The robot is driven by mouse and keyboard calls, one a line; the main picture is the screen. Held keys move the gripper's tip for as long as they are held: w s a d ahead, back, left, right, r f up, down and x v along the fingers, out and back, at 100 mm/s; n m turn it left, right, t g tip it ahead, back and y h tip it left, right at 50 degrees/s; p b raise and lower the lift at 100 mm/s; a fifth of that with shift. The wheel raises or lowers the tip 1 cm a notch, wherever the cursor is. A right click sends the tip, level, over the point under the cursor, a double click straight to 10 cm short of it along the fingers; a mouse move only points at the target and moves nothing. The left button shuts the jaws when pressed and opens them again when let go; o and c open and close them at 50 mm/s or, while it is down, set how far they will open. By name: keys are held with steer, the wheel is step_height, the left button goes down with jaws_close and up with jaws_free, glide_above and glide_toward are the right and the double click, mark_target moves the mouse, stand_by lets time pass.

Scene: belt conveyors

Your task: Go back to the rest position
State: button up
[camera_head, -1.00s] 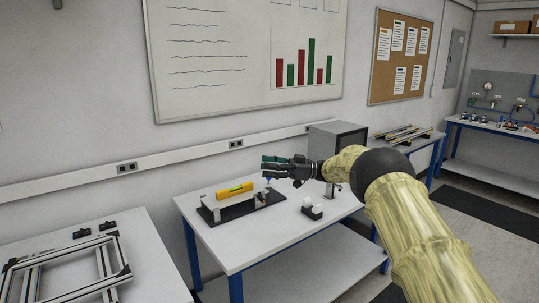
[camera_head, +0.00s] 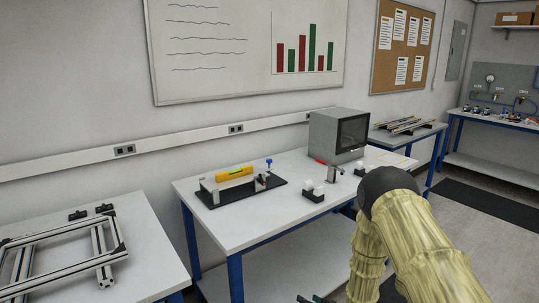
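My arm (camera_head: 405,235) comes in from the lower right and bends down in front of the middle table (camera_head: 240,222). Only a small dark and teal bit of my gripper (camera_head: 313,299) shows at the bottom edge, low in front of that table. Most of the gripper is cut off, so its opening and any hold are hidden. A yellow spirit level (camera_head: 234,173) lies on a fixture with a black base plate (camera_head: 222,200) on the table, apart from my gripper.
A blue-knobbed clamp (camera_head: 269,163) stands at the fixture's right end. A black block with white parts (camera_head: 314,193), a small grey post (camera_head: 333,174) and a grey box-shaped machine (camera_head: 337,135) stand farther right. Aluminium frames (camera_head: 60,262) lie on the left table.

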steer(key=s+d+f+m+g+h+b, duration=0.1)
steer(key=s+d+f+g+h, duration=0.15)
steer(key=s+f, duration=0.65)
steer(key=s+d+f+m+g+h+b, duration=0.1)
steer(key=s+d+f+g+h+b, duration=0.2)
steer(key=s, duration=1.2)
steer(key=s+d+g, duration=0.1)
steer(key=s+g, duration=0.1)
steer(key=s, duration=1.1)
steer(key=s+d+g+h+b, duration=0.1)
steer(key=s+d+g, duration=0.1)
steer(key=s, duration=1.1)
steer(key=shift+f+g, duration=0.45)
steer(key=shift+g, duration=0.4)
steer(key=shift+c, duration=0.3)
